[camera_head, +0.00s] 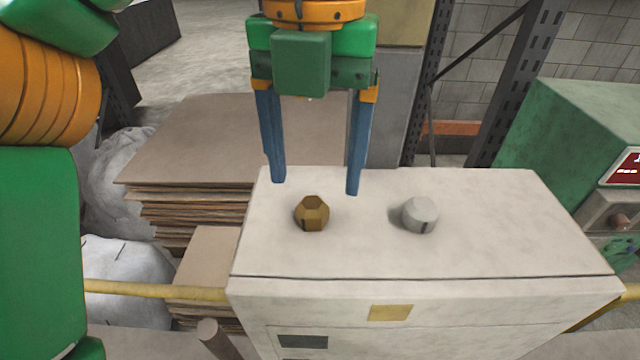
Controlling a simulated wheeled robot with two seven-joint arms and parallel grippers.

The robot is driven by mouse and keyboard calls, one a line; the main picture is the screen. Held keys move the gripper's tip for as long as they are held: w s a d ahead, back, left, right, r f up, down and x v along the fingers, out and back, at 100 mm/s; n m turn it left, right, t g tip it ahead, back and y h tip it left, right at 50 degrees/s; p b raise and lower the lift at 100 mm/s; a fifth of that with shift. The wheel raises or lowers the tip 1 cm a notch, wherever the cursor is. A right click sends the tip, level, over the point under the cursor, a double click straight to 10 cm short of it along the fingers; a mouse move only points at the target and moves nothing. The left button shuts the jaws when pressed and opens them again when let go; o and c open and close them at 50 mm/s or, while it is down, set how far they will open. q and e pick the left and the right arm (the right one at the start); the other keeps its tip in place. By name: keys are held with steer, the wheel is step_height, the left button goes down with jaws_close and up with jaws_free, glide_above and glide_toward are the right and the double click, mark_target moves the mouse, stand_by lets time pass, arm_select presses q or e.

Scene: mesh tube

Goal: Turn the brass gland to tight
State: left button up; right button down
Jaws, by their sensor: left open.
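The brass gland (312,213) is a faceted brass-brown nut on the left part of the white cabinet's top (500,230). A dark mark shows on its front side. My left gripper (314,188) hangs above and just behind the gland, fingers pointing down. Its two blue fingers are spread wide and nothing is between them. The fingers look apart from the gland; their exact height over the top cannot be told. My right gripper is not in view.
A grey round knob (420,214) with a dark mark stands right of the gland. Stacked cardboard sheets (190,170) lie behind left. A yellow rail (155,290) runs along the cabinet's front left. A green machine (570,140) stands at the right. The cabinet top's right part is clear.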

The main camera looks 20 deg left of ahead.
mark_target(313, 201)
arm_select(q)
steer(key=f, duration=0.4)
steer(key=shift+w+a, duration=0.35)
steer(key=shift+a, duration=0.05)
steer(key=shift+s+d+f, duration=0.1)
steer(key=shift+d+f, duration=0.1)
steer(key=shift+f, duration=0.35)
jaws_close()
